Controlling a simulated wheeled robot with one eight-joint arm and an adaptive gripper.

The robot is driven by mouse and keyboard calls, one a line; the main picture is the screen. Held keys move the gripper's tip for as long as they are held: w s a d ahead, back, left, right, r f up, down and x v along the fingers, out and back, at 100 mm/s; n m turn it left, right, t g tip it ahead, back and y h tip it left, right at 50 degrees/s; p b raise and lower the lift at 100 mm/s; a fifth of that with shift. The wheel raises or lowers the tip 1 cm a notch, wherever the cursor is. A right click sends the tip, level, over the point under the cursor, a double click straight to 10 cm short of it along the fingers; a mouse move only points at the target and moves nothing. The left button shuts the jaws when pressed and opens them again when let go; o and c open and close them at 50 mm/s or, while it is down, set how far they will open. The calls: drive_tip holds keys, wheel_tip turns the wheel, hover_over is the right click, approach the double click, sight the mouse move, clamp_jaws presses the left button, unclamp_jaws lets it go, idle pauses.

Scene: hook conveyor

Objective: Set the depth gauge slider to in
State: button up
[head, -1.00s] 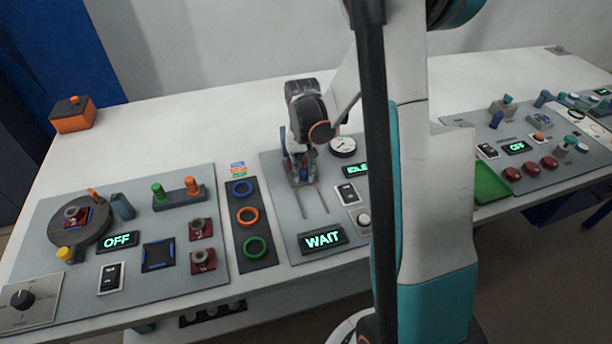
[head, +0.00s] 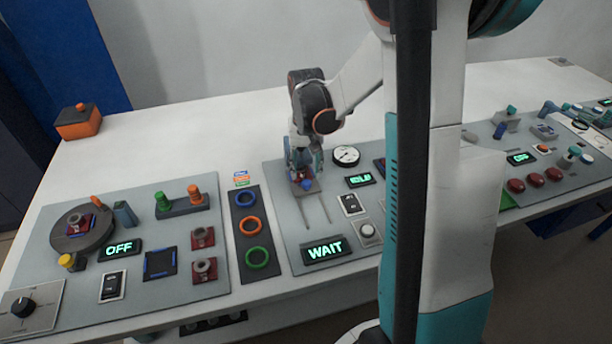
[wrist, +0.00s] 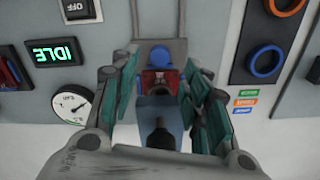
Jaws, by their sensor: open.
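The slider carriage sits at the far end of two parallel rails (head: 316,209) on the middle panel. It is a grey plate (head: 308,188) carrying a red block (wrist: 152,82) with a blue round part (wrist: 160,56). A dark knob (wrist: 161,136) stands up nearer the wrist camera. My gripper (head: 304,172) is over the carriage, pointing down. In the wrist view my gripper (wrist: 165,85) is open, with teal fingers on both sides of the carriage. I cannot tell whether either finger touches it.
A white dial gauge (head: 346,156) stands right of the carriage. A WAIT display (head: 324,250) is at the near edge. A strip with blue, orange and green rings (head: 248,227) lies to the left.

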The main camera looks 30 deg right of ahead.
wheel_tip(320, 180, up, 7)
idle(0.3)
drive_tip(key=shift+r, duration=0.15)
idle(0.3)
